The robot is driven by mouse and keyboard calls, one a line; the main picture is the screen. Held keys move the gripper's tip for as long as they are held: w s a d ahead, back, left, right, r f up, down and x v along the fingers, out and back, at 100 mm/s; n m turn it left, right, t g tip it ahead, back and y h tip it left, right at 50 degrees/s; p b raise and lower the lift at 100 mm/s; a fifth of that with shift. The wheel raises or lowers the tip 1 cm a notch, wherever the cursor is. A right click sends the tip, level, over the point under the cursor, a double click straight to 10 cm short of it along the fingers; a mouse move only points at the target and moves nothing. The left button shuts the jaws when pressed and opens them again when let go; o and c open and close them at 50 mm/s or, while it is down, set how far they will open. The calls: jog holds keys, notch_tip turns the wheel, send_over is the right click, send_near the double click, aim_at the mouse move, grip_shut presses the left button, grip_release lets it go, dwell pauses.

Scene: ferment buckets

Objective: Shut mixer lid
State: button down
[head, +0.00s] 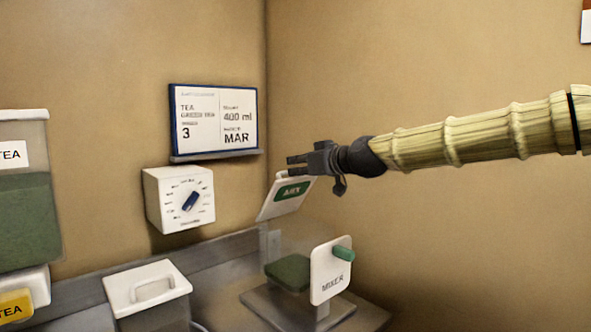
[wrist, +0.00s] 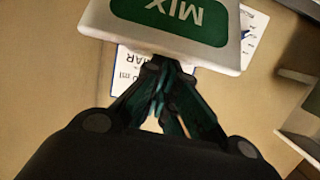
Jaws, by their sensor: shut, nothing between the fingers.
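The mixer (head: 331,270) stands on a grey base on the counter, with a white front plate, a green knob and a green block behind it. Its lid (head: 287,197) is a white panel with a green MIX label, tilted up and open behind the mixer. My gripper (head: 291,165) is shut and empty at the lid's upper edge. In the wrist view the lid (wrist: 215,52) lies across the top, upside down, with the shut fingers (wrist: 160,65) reaching to its edge. I cannot tell whether they touch it.
A white dial box (head: 180,199) and a sign (head: 214,121) are on the left wall. A white-lidded bin (head: 148,292) stands left of the mixer. A tea dispenser (head: 27,200) is at the far left. The right wall is bare beneath my arm.

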aim_at(306, 178)
jog(key=shift+s+d+f+t+y+b, duration=0.95)
jog(key=shift+s+d+f+b, duration=0.35)
jog(key=shift+b, duration=3.05)
jog(key=shift+s+d+f+t+y+b, duration=0.25)
jog(key=shift+s+f+t+b, duration=0.25)
jog(key=shift+b, duration=0.8)
jog(key=shift+s+d+f+y+b, duration=0.15)
jog(key=shift+f+b, duration=0.2)
jog(key=shift+b, duration=0.15)
jog(key=shift+s+d+f+y+b, duration=0.1)
jog(key=shift+d+f+y+b, duration=0.05)
jog(key=shift+f+b, duration=0.3)
jog(key=shift+s+d+f+b, duration=0.4)
jog(key=shift+s+f+b, duration=0.15)
jog(key=shift+b, duration=0.8)
